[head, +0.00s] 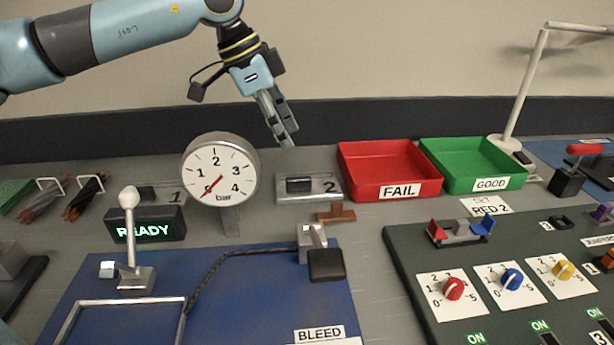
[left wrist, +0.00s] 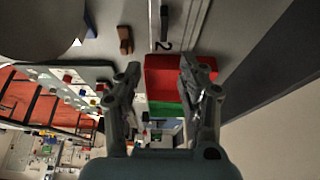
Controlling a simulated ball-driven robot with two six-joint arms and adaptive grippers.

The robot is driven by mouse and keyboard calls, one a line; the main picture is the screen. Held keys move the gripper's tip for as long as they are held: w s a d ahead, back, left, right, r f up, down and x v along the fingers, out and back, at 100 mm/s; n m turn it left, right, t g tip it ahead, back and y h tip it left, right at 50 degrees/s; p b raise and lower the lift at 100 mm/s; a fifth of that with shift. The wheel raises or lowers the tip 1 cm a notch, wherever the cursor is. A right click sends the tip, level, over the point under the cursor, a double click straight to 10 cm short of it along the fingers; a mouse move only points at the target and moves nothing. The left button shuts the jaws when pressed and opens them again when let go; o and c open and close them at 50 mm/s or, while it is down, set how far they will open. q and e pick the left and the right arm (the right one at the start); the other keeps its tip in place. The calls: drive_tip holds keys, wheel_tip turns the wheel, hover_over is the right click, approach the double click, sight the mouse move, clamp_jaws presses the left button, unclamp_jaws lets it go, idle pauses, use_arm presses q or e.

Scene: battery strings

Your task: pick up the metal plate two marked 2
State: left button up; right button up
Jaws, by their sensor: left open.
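Metal plate two (head: 320,197) is a flat grey plate marked 2 with a dark raised block on it. It lies on the grey bench between the gauge and the red tray in the head view. It also shows at the top of the left wrist view (left wrist: 176,30), with its 2 readable. My left gripper (head: 284,138) points down, above and behind the plate, apart from it. In the left wrist view its two fingers (left wrist: 160,68) are spread with nothing held between them. My right gripper is not in view.
A round bar gauge (head: 220,170) stands left of the plate, partly in front of metal plate one (head: 160,194). The red FAIL tray (head: 385,168) and green GOOD tray (head: 470,163) are on the right. A small brown block (head: 336,213) lies in front of the plate.

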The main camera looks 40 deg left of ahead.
use_arm(q)
hover_over(308, 177)
drive_tip(key=s+a, duration=0.1)
drive_tip(key=s, duration=0.2)
drive_tip(key=f, duration=0.4)
drive_tip(key=shift+w+f+b, duration=0.1)
drive_tip(key=shift+w+b, duration=0.15)
drive_tip(key=shift+b, duration=0.05)
drive_tip(key=shift+w+f, duration=0.25)
drive_tip(key=shift+f, duration=0.35)
drive_tip(key=x, duration=0.3)
drive_tip(key=shift+w+f, duration=0.2)
drive_tip(key=shift+f, duration=0.15)
drive_tip(key=shift+w+f, duration=0.1)
drive_tip(key=shift+f, duration=0.2)
clamp_jaws()
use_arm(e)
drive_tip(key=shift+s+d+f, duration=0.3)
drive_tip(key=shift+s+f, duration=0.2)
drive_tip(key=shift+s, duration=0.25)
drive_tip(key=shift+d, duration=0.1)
